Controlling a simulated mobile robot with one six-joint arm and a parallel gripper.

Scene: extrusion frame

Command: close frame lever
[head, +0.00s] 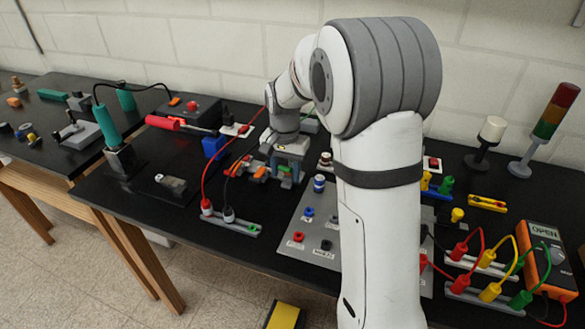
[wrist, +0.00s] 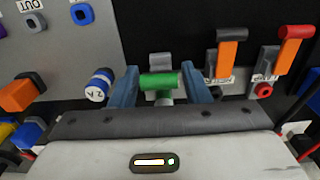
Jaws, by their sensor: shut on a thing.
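A green cylindrical handle (wrist: 160,83) sits between the two blue fingers of my gripper (wrist: 160,74) in the wrist view. A grey block (wrist: 160,66) shows just behind it; I take this to be the frame lever. The fingers are at the two ends of the handle, shut on it. In the head view my gripper (head: 286,178) points down at the middle of the bench, with a bit of green between its fingers. The lever's base and pivot are mostly hidden, so its angle is hard to tell.
Two orange levers (wrist: 228,50) (wrist: 290,52) stand to the right in the wrist view. A blue-and-white knob (wrist: 98,85) is close to the left finger. Red and black cables (head: 203,180) run left of my gripper. A grey panel (head: 310,240) lies in front.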

